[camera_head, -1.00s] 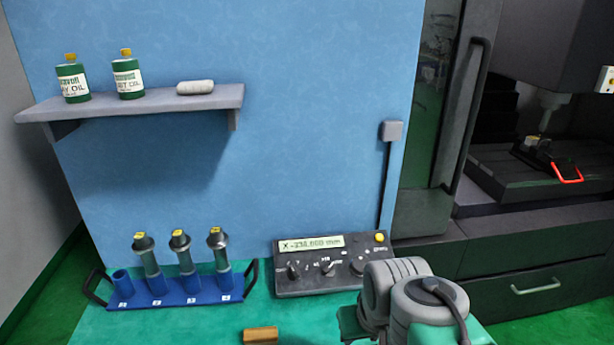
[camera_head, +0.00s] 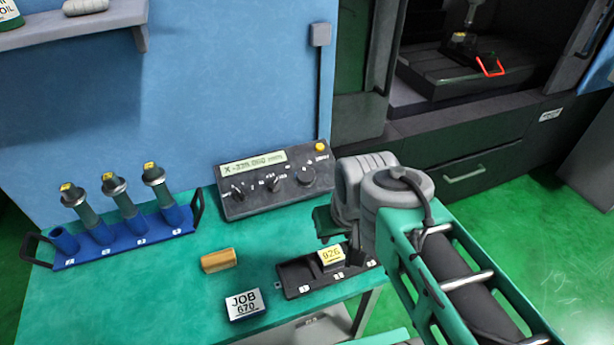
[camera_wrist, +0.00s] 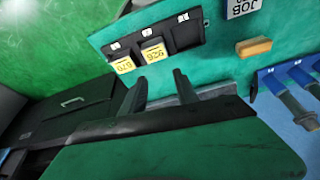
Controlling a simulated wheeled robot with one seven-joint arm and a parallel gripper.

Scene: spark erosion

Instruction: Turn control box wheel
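The control box (camera_head: 275,182) is a dark panel at the back of the green table in the head view.
A black tray (camera_head: 298,288) with yellow number blocks stands in front of the box. A wooden block (camera_head: 219,260), a JOB 670 sign (camera_head: 244,303) and a blue tool rack (camera_head: 128,242) are to the left. The machine (camera_head: 470,150) stands at the right.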

